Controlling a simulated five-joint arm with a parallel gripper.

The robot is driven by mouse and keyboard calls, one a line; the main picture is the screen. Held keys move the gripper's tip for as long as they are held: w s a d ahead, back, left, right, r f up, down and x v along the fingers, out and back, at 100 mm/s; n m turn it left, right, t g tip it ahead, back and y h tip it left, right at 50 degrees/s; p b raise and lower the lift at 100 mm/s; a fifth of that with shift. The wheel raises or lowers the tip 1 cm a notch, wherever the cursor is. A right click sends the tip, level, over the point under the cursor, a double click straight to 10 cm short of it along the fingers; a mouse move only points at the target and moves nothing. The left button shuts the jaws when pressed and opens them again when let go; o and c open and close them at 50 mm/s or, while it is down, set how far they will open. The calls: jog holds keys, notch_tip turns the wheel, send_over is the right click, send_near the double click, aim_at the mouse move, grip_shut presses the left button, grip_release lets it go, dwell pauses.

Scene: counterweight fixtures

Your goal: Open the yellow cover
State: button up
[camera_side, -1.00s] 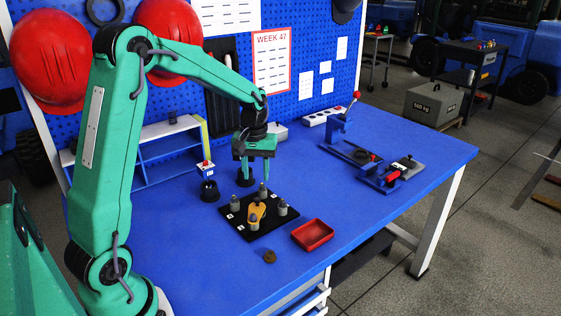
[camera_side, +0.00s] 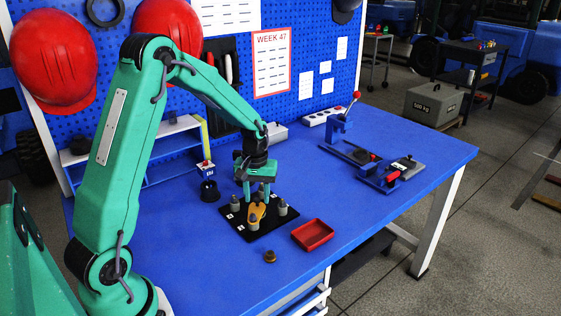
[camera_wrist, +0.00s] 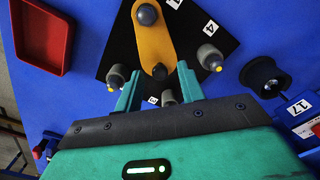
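The yellow cover (camera_side: 259,209) is a flat, elongated plate on a black base plate (camera_side: 237,223) with white labels. It also shows in the wrist view (camera_wrist: 154,42), with a round grey knob (camera_wrist: 148,14) at its far end and a dark round spot at its near end. Several grey pegs (camera_side: 282,208) stand around it on the base plate. My gripper (camera_side: 257,197) is low over the back part of the plate. In the wrist view my gripper (camera_wrist: 158,88) is open, with its fingers either side of a grey peg (camera_wrist: 168,97), partly hidden by my gripper body.
A red tray (camera_side: 312,234) lies right of the plate, and a small brass piece (camera_side: 270,256) in front. A black cup-like holder (camera_side: 209,191) stands to the left. Blue clamp fixtures (camera_side: 392,175) stand farther right. The front right of the table is clear.

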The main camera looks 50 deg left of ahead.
jog(key=shift+c, duration=0.5)
grip_shut()
